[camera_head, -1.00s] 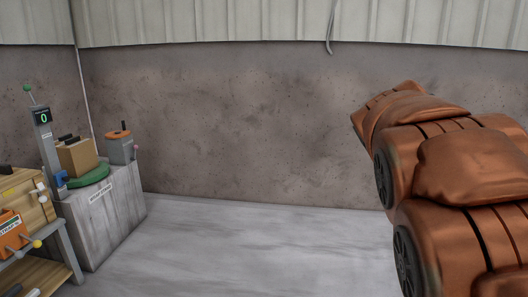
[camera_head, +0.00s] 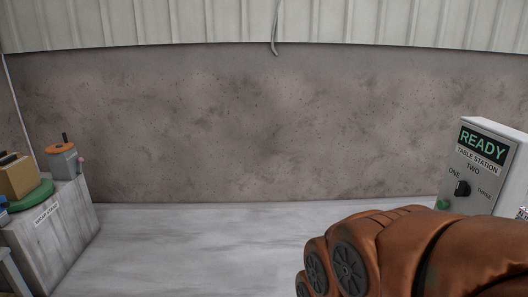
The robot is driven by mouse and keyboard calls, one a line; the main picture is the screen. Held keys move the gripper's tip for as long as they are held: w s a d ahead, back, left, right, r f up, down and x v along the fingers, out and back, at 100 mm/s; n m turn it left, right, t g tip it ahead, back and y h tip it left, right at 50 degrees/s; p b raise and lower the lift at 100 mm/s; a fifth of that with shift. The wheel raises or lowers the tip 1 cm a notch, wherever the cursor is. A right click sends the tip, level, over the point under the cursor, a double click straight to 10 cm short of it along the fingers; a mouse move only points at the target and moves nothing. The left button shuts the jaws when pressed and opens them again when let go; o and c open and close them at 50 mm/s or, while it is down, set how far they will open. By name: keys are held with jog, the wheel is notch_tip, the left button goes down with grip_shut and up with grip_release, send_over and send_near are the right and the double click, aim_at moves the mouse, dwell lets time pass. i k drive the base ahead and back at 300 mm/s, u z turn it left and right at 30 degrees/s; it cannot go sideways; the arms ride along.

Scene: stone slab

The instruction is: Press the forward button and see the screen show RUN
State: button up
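A grey control box (camera_head: 487,165) labelled TABLE STATION stands at the right edge of the head view. Its dark screen (camera_head: 483,145) shows READY in green. Below the screen is a black selector knob (camera_head: 462,188) with the marks ONE, TWO and THREE around it; the knob sits nearest ONE. A green button (camera_head: 443,203) shows at the lower left of the box front. The lower part of the box is hidden behind my brown arm, and I cannot make out a forward button. My gripper is not in the picture.
A stone block (camera_head: 60,222) stands at the left, bearing a green round plate (camera_head: 32,197) with a cardboard-coloured box (camera_head: 19,178) and a grey canister with an orange top (camera_head: 62,160). The pale floor between is clear, up to a brown wall (camera_head: 240,120).

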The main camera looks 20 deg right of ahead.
aim_at(441, 205)
jog(key=z, duration=1.8)
